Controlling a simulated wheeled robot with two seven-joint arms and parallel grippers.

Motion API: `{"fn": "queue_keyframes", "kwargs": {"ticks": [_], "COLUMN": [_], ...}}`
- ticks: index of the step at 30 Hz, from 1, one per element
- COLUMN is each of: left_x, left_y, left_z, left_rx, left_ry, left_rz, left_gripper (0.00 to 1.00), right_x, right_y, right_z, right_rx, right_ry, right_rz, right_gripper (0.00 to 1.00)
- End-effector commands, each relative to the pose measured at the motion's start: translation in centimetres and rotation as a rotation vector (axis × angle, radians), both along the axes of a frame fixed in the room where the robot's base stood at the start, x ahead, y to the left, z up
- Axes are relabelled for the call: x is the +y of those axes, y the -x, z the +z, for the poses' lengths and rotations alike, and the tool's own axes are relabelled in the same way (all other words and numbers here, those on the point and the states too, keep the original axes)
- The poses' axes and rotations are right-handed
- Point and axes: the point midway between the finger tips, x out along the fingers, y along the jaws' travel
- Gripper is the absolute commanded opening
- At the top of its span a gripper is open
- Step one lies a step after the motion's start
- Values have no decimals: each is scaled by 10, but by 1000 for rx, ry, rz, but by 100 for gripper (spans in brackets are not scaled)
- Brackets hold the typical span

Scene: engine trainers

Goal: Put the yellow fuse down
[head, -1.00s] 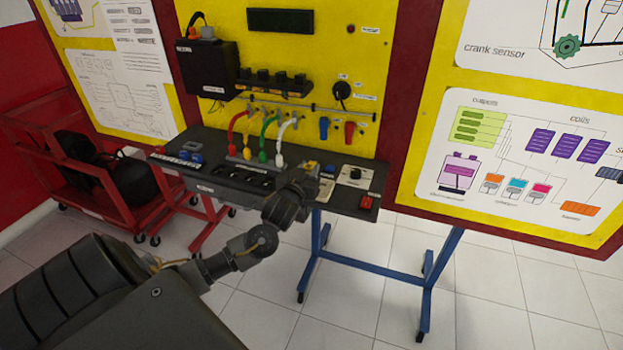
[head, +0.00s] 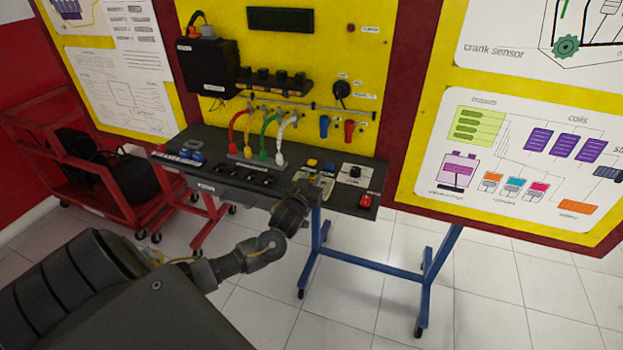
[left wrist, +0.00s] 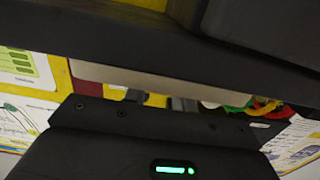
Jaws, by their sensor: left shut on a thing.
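The yellow fuse (head: 312,163) shows as a small yellow block just beyond my left gripper's tips, over the console's right half. My left gripper (head: 313,178) is shut on it, reaching in from the front edge. Whether the fuse touches the console top (head: 222,139) is too small to tell. My right gripper is not in view.
A blue block (head: 329,167) stands just right of the yellow fuse. A panel with a black knob (head: 355,172) and a red switch (head: 366,200) lie further right. Coloured cables (head: 266,135) arch over the console's back left. A red cart (head: 110,205) stands left.

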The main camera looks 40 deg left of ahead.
Motion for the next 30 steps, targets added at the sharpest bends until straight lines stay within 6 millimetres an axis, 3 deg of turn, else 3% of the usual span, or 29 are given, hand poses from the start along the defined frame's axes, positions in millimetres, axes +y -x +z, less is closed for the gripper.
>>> {"fn": "queue_keyframes", "kwargs": {"ticks": [1, 6, 17, 30], "left_x": [0, 0, -2, -30], "left_y": [0, 0, 4, 83], "left_z": [-2, -1, 1, 4], "left_rx": [1, 1, 1, 0], "left_ry": [0, 0, 0, 3], "left_rz": [0, 0, -1, -2], "left_gripper": [28, 48, 48, 48], "right_x": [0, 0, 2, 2], "right_y": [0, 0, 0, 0], "right_z": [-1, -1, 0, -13], "right_rx": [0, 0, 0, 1], "right_ry": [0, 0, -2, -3], "right_rz": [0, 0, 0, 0], "right_gripper": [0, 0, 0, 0]}}
